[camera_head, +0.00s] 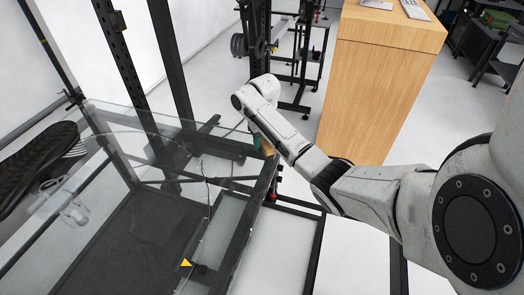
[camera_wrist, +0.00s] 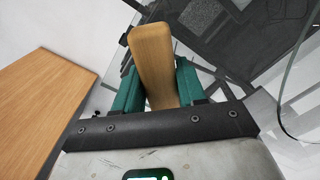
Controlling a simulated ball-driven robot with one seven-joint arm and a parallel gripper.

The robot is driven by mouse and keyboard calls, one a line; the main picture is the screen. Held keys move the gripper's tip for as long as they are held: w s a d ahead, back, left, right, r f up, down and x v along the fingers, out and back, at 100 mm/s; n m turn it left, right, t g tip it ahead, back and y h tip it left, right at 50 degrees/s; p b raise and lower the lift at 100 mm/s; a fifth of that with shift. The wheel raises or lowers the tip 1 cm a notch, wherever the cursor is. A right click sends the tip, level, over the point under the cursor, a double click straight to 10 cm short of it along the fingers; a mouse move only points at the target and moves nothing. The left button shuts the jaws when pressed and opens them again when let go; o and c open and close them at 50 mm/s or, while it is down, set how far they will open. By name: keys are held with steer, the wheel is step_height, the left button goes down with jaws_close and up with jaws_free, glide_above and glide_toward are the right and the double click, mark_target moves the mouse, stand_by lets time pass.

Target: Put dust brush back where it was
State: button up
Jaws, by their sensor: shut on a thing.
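A wooden piece, apparently the handle of the dust brush (camera_wrist: 153,58), stands between the two green fingers of my gripper (camera_wrist: 158,88) in the wrist view. The fingers are shut on it from both sides. The brush's bristles do not show. In the head view my gripper (camera_head: 257,143) is at the far end of my arm, pointing down near the right corner of the glass-topped frame (camera_head: 150,165). A small tan part of the brush (camera_head: 268,149) shows there beside the gripper. I cannot tell whether the brush touches the frame.
A tall wooden cabinet (camera_head: 372,90) stands right of the gripper; its top also shows in the wrist view (camera_wrist: 45,110). A dark shoe-like object (camera_head: 35,165) lies on the glass at the left. Black posts and a rack (camera_head: 300,50) stand behind.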

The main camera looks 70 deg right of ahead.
mark_target(262, 150)
steer(key=shift+w+d+f, duration=0.1)
steer(key=shift+w+f, duration=0.3)
steer(key=shift+f, duration=1.65)
steer(key=shift+f, duration=0.1)
steer(key=o, duration=1)
step_height(262, 150, up, 12)
steer(key=shift+r, duration=0.15)
